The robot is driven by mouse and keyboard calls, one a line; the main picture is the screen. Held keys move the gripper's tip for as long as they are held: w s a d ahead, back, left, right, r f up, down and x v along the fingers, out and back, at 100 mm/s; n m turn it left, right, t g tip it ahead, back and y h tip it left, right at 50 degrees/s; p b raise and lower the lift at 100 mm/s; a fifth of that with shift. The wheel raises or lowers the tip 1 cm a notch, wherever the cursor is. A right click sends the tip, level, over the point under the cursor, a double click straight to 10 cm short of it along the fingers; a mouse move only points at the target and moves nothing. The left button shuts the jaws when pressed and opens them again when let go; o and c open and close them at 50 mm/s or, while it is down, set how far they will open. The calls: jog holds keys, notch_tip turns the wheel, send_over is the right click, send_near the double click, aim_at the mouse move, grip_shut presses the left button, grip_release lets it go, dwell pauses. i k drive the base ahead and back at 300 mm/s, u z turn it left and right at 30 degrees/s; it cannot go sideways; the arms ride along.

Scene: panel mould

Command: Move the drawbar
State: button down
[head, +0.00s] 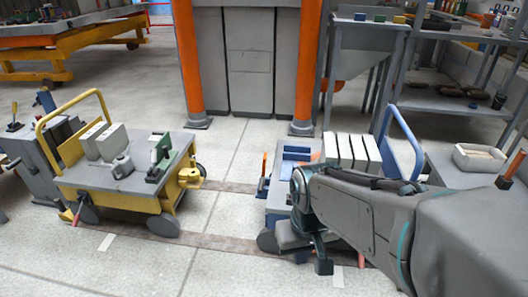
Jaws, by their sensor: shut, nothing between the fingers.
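An upright bar with an orange top (264,167) stands at the left end of the blue cart (290,155); it may be the drawbar, but I cannot tell for certain. A yellow coupling piece (190,178) sticks out from the right end of the yellow cart (125,192). A gap of bare floor separates the two carts. My gripper (322,266) is shut and empty, pointing down low in front of the blue cart, right of and nearer than the orange-topped bar. My arm hides much of the blue cart.
White blocks (345,151) stand on the blue cart; grey blocks (108,141) and a green-and-grey device (161,155) sit on the yellow one. An orange-posted frame (188,60) stands behind. A shelf rack (440,95) is at right. Floor between the carts is clear.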

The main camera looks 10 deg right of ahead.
aim_at(262, 183)
jog(key=z, duration=0.45)
jog(key=i, duration=1.05)
jog(key=u, duration=0.45)
